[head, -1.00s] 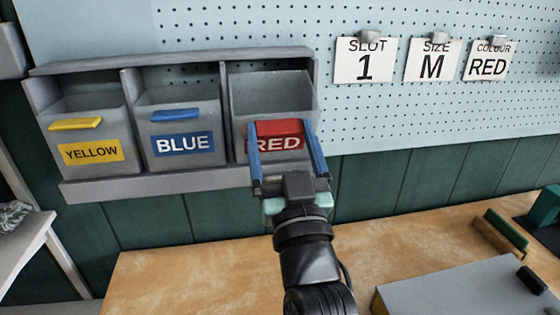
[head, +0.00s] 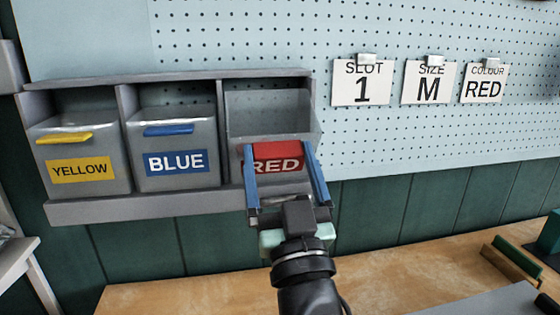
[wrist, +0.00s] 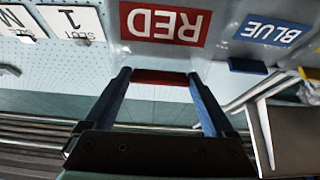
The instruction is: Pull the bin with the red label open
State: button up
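The grey bin with the red label (head: 265,167) is the rightmost of the row in the head view. It sits further out than its neighbours, with its inside partly showing from above. Its red handle (head: 277,149) lies between the two blue fingers of my gripper (head: 277,150). In the wrist view the handle (wrist: 160,77) spans the gap between the fingertips (wrist: 160,75), which look pressed against its ends. The label, upside down there, shows just beyond it. My fingers cover part of the label in the head view.
The blue-label bin (head: 176,162) and yellow-label bin (head: 81,170) stand to the left in the grey rack (head: 150,206). Cards reading slot 1, size M and colour red (head: 484,84) hang on the pegboard. A wooden bench (head: 420,262) lies below, with a grey box (head: 480,302).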

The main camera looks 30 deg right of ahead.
jog(key=shift+o, duration=0.5)
jog(key=b+v, duration=0.5)
jog(key=v, duration=0.8)
jog(key=shift+b, duration=0.35)
jog(key=a+r+n+t+y, duration=0.35)
jog(key=a+r+y, duration=0.35)
jog(key=a+r, duration=1.05)
notch_tip(320, 180, up, 17)
jog(key=d+p, duration=0.1)
jog(key=p, duration=1.5)
jog(key=shift+s+r+t, duration=0.2)
jog(key=shift+t, duration=0.25)
